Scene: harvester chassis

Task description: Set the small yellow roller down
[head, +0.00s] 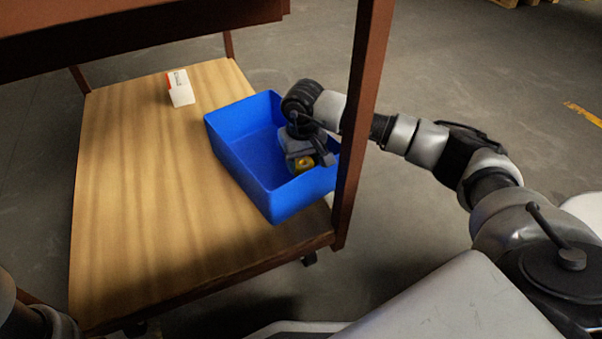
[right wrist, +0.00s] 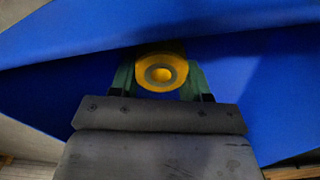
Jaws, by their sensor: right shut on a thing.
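The small yellow roller (head: 304,162) is in my right gripper (head: 308,164), inside the blue bin (head: 238,168). In the right wrist view the roller (right wrist: 161,72) shows its round end with a dark ring, between the two green fingers of my right gripper (right wrist: 161,80). The gripper is shut on it. The blue bin wall (right wrist: 60,95) lies close behind the roller. I cannot tell whether the roller touches the bin floor. My left gripper is not in view; only part of my left arm shows at the lower left.
The bin stands at the right edge of a wooden cart shelf (head: 150,190). A red-brown cart post (head: 360,120) rises in front of my right arm. A small white and red box (head: 181,88) stands at the back of the shelf. The shelf's middle and front are clear.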

